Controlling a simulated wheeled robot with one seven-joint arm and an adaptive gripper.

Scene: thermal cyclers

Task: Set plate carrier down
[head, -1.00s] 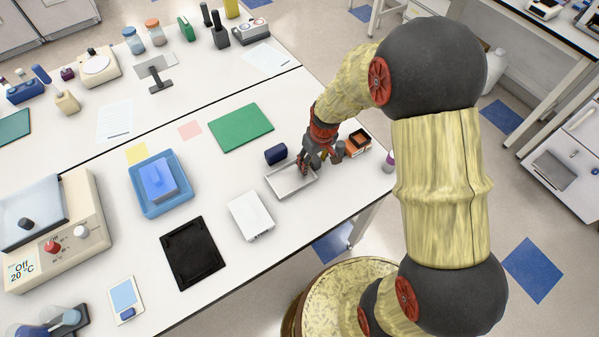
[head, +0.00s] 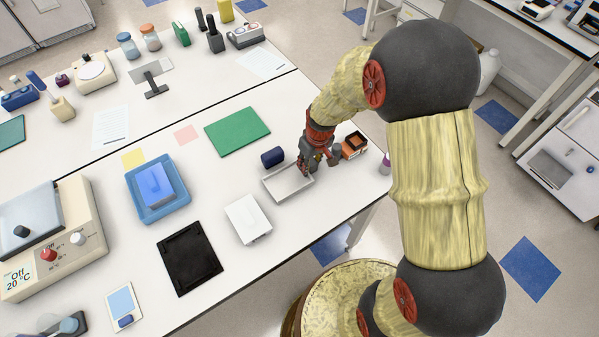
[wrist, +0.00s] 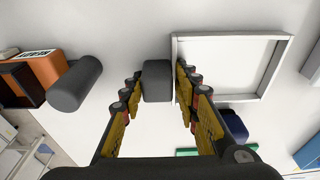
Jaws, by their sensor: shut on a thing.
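The plate carrier appears to be the shallow pale grey tray (head: 290,184) with low walls, near the right end of the bench. It also shows in the wrist view (wrist: 232,60), lying level. My gripper (head: 312,168) is at its right end. In the wrist view my gripper (wrist: 159,82) has its fingers closed on a dark grey block (wrist: 157,80) against the tray's wall, which looks like the carrier's grip. The tray looks empty. I cannot tell whether its underside touches the bench.
A dark blue block (head: 273,157) lies just behind the tray. An orange box (head: 354,145) and a dark grey cylinder (wrist: 75,84) stand right of my gripper. A white box (head: 247,219) is left of the tray, a green mat (head: 238,131) farther back.

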